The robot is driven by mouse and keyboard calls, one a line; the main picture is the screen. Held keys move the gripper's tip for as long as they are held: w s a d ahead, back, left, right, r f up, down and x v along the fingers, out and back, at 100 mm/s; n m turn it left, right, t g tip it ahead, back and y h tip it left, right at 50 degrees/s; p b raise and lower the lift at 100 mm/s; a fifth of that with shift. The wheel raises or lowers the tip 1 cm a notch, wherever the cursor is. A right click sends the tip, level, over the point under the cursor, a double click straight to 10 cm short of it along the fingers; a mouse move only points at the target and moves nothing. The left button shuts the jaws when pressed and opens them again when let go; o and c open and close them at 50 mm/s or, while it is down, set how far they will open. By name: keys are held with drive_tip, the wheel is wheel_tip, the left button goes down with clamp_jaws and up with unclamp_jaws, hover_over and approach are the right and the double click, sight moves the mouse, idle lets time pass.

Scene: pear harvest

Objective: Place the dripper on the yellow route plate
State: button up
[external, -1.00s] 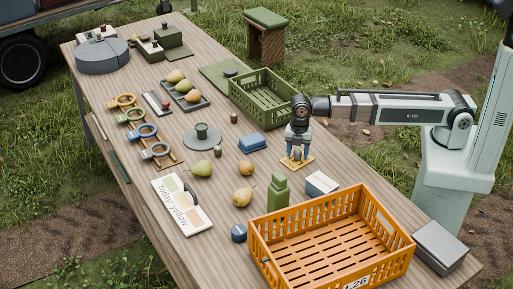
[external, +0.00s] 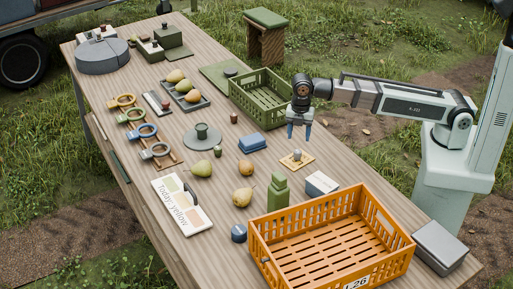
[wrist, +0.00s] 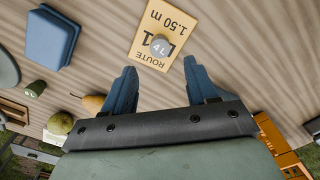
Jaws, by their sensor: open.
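The yellow route plate (external: 290,161) lies flat on the table, to the right of the blue stack. The dripper, a small grey round piece marked "4 L" (wrist: 160,46), rests on the plate, and it also shows in the external view (external: 297,154). The wrist view shows the plate (wrist: 178,17) with the printed words "ROUTE" and "1.50 m". My gripper (external: 299,136) is open and empty, raised above the table over the plate. In the wrist view its two blue fingers (wrist: 160,66) are spread apart, with the dripper just beyond them.
An orange crate (external: 262,250) stands at the front right and a green crate (external: 240,101) behind the plate.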

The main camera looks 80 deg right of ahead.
drive_tip(key=shift+r, duration=1.85)
